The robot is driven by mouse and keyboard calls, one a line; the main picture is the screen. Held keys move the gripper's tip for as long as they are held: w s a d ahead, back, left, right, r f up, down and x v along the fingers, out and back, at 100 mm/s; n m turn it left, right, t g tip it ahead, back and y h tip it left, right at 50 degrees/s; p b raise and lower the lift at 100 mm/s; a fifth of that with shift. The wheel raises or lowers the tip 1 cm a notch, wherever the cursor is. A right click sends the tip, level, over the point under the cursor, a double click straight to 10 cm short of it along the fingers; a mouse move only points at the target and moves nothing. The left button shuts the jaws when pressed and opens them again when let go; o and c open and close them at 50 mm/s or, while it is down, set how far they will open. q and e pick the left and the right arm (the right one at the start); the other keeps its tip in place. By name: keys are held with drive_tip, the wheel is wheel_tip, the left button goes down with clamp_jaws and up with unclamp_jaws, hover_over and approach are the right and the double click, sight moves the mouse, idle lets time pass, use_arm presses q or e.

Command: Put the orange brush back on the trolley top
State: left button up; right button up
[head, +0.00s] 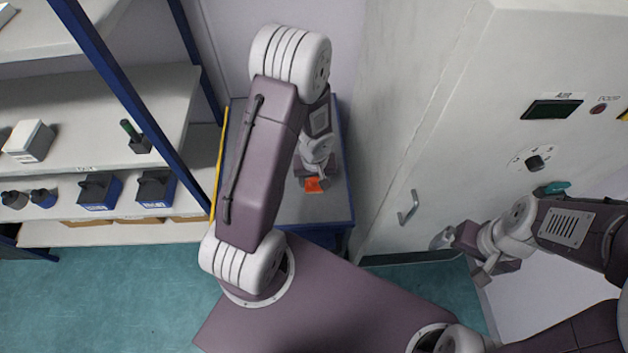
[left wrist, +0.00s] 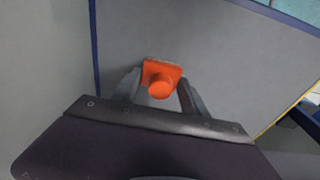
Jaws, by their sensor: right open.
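The orange brush (head: 316,185) shows at my left gripper (head: 312,178), over the grey trolley top (head: 335,205). In the left wrist view the brush (left wrist: 160,76) has a flat block and a round knob facing the camera. The two fingers of my left gripper (left wrist: 160,90) stand on either side of it, close to its block. I cannot tell whether they press on it, or whether the brush touches the trolley top (left wrist: 225,50). My right gripper (head: 465,248) is open in front of the white cabinet, with nothing visible in it.
A shelf rack (head: 95,105) with blue posts stands at the left, holding several dark blue devices and a white box (head: 29,141). The white cabinet (head: 420,130) with a handle stands right of the trolley. Bare trolley top surrounds the brush.

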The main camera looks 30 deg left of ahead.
use_arm(q)
drive_tip(key=shift+o, duration=1.4)
